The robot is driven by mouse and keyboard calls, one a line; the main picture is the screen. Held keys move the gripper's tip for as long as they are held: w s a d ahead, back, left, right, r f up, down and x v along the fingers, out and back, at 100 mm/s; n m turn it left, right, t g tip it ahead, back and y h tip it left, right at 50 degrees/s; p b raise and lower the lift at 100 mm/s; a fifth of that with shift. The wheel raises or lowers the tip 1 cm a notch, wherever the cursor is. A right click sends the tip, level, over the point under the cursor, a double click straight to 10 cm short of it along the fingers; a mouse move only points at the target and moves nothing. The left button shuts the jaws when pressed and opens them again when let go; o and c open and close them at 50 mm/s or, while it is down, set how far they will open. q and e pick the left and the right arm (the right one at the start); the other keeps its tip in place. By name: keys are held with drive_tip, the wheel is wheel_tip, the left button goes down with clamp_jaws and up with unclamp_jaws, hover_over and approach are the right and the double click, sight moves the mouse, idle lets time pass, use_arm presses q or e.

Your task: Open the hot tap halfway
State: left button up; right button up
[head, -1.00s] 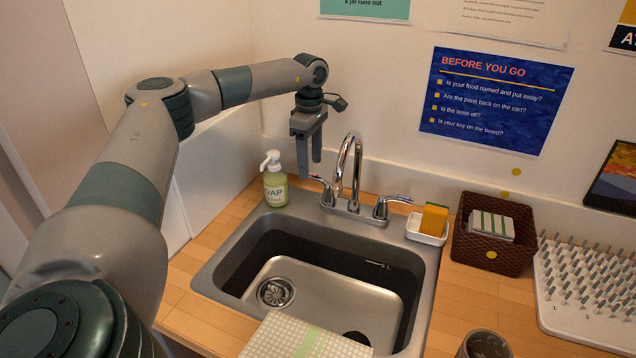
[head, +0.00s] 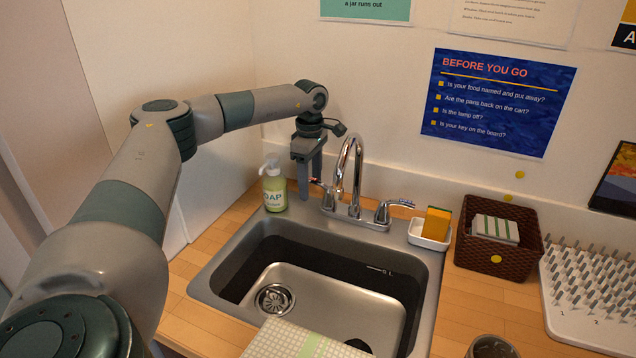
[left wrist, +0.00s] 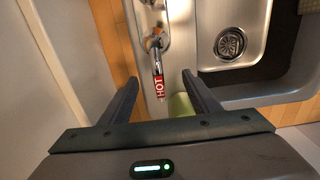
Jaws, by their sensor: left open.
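The hot tap (head: 327,198) is the chrome lever on the left of the sink's tall spout (head: 345,165). In the left wrist view its lever with a red HOT label (left wrist: 159,88) points toward my gripper's palm. My left gripper (head: 310,188) comes down over this lever, fingers pointing down. In the left wrist view the left gripper (left wrist: 158,78) is open, with one finger on each side of the lever and visible gaps between. The lever is partly hidden behind the fingers in the head view. My right gripper is in neither view.
A green soap bottle (head: 273,188) stands just left of my gripper. The cold lever (head: 393,211), a white dish with a sponge (head: 430,228) and a brown basket (head: 495,238) lie to the right. The sink basin (head: 335,300) is in front, the wall close behind.

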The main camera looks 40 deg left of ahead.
use_arm(q)
clamp_jaws()
drive_tip(key=shift+s+d+r+n+p, duration=0.15)
drive_tip(key=shift+s+n+p, duration=0.15)
drive_tip(key=shift+n, duration=0.15)
drive_tip(key=shift+s+d+n+p, duration=0.15)
drive_tip(key=shift+n+p, duration=0.15)
drive_tip(key=shift+n, duration=0.15)
drive_tip(key=n, duration=0.1)
drive_tip(key=s+n+p, duration=0.1)
drive_tip(key=shift+d+n, duration=0.3)
drive_tip(key=shift+d, duration=0.05)
drive_tip(key=shift+s+d+n+p, duration=0.2)
drive_tip(key=shift+n, duration=0.45)
drive_tip(key=shift+s+d+n+p, duration=0.15)
drive_tip(key=shift+s+n+p, duration=0.05)
drive_tip(key=shift+n, duration=0.45)
